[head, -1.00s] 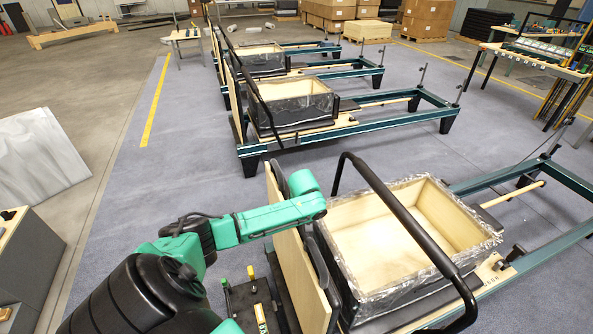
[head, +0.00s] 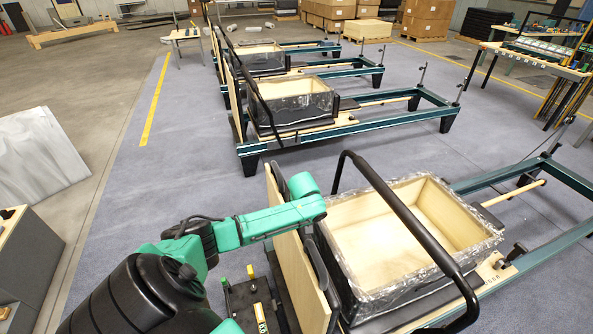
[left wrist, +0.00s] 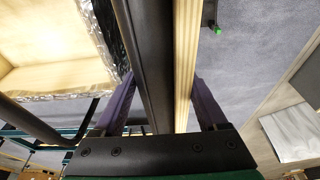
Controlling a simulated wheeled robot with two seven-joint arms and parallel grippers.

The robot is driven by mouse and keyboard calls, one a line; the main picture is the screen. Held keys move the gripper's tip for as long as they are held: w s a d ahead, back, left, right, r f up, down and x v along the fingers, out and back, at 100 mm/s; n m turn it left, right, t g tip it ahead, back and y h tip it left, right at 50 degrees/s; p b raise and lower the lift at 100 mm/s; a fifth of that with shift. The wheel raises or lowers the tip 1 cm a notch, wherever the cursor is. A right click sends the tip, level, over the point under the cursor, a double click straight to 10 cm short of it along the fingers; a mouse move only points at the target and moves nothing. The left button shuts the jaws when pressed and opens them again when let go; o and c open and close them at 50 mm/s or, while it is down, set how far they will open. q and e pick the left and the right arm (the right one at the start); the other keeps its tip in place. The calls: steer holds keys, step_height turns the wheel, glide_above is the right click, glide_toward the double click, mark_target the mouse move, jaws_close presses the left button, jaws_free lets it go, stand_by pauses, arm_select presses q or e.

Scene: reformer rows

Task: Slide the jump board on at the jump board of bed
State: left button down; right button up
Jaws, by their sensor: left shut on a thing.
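The jump board is an upright plywood panel (head: 298,275) with a black pad on its bed-facing side. It stands at the foot end of the nearest reformer bed (head: 572,236). In the left wrist view, the board's pale edge (left wrist: 185,60) and black pad (left wrist: 152,60) run between the two purple fingers of my left gripper (left wrist: 163,88). The gripper is shut on the board. In the head view my green arm reaches across the board's top, and the fingers are hidden. I cannot tell how the board's lower edge meets the bed frame. My right gripper is not in view.
A black foot bar (head: 397,208) arches over the near bed beside the board. A plastic-wrapped open wooden box (head: 368,285) sits on the bed. A black cart or case (head: 250,302) stands left of the board. More reformers (head: 345,128) stand behind. Grey floor between rows is clear.

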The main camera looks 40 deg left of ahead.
arm_select(q)
jaws_free()
steer(key=b+v, duration=0.1)
steer(key=v, duration=1.3)
steer(key=shift+r+b, duration=0.35)
steer(key=shift+r, duration=0.05)
steer(key=shift+s+d, duration=0.15)
steer(key=shift+d, duration=0.05)
